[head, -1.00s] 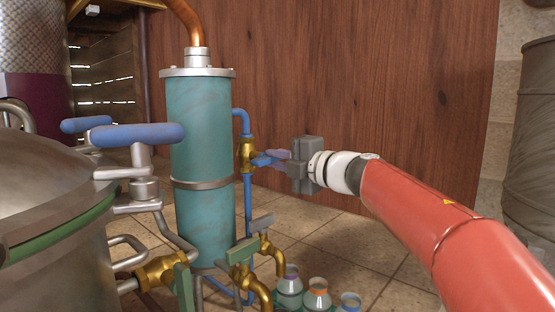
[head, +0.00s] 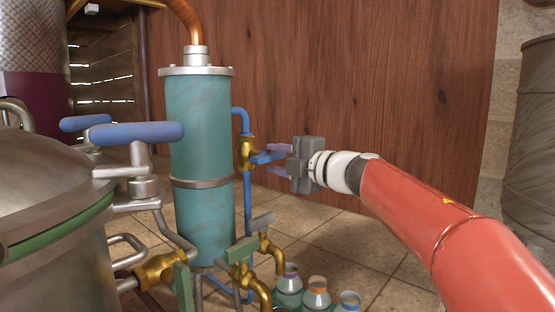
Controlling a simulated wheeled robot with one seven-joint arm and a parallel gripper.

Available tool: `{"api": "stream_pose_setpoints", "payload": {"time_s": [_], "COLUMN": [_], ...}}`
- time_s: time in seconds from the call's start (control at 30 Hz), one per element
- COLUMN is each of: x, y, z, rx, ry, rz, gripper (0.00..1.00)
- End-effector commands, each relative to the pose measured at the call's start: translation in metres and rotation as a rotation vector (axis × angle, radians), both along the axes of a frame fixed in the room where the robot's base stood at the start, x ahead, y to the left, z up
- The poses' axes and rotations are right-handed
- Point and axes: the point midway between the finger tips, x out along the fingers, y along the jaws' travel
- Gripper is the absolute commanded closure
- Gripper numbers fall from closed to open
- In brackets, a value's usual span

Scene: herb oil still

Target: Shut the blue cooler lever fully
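The blue cooler lever (head: 266,157) sticks out to the right from a brass valve (head: 246,153) on the blue pipe beside the teal cooler column (head: 199,130). It looks roughly level, crosswise to the upright pipe. My gripper (head: 277,159) comes in from the right with its two purplish fingers apart, one above and one below the lever's outer end. I cannot tell whether either finger touches the lever. The gripper's grey body is just right of the lever's tip.
A steel pot (head: 50,215) with blue-handled clamps (head: 137,133) stands at the left. Brass taps with green levers (head: 243,250) and small bottles (head: 316,292) are below. A wooden wall (head: 390,90) is behind. A grey drum (head: 533,150) stands at the far right.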

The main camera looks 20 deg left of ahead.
Motion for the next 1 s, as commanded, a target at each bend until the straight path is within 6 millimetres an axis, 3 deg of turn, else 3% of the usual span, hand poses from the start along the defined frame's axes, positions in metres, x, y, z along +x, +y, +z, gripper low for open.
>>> {"api": "stream_pose_setpoints", "payload": {"time_s": [0.27,0.7,1.0], "x": [-0.001,-0.019,-0.022], "y": [-0.003,-0.066,-0.075], "z": [0.001,0.000,0.000], "rx": [0.001,0.001,0.000], "ry": [-0.002,-0.001,0.000], "rz": [0.000,-0.003,0.000], "gripper": [0.66,0.66,0.66]}}
